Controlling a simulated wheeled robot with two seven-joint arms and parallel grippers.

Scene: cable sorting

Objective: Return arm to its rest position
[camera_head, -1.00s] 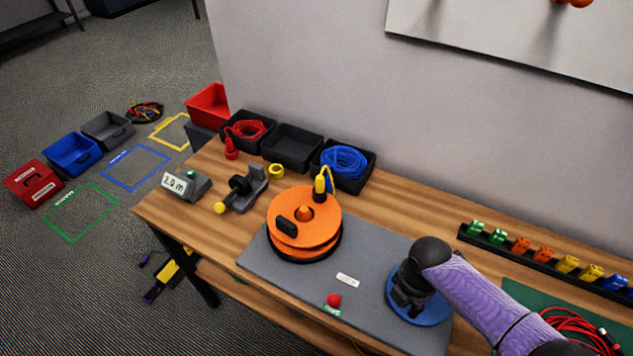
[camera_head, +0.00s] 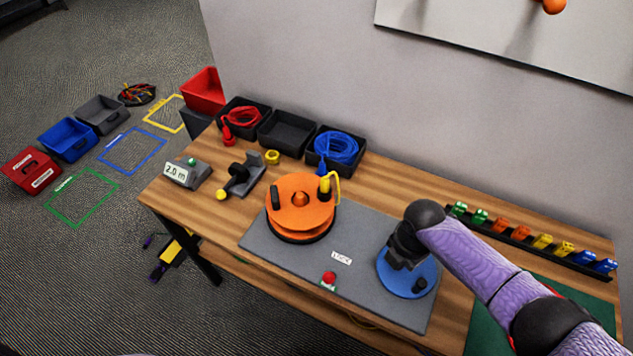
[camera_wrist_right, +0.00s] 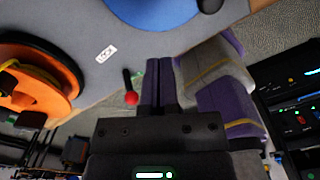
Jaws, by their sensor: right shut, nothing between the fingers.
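My right arm, with a purple sleeve, comes in from the right in the head view. Its dark gripper (camera_head: 403,258) is over the blue disc (camera_head: 417,281) on the grey mat (camera_head: 370,300) and partly covers it. In the right wrist view the gripper's two fingers (camera_wrist_right: 159,84) are together with nothing between them, and the blue disc (camera_wrist_right: 152,8) lies beyond them. Whether the gripper touches the disc is hard to tell. My left gripper is not in view.
An orange reel (camera_head: 300,205) stands left of the disc, with a red-knobbed piece (camera_head: 329,278) at the mat's front edge. Black bins (camera_head: 288,139) line the wall, and a rack of coloured clips (camera_head: 520,237) is at the back right.

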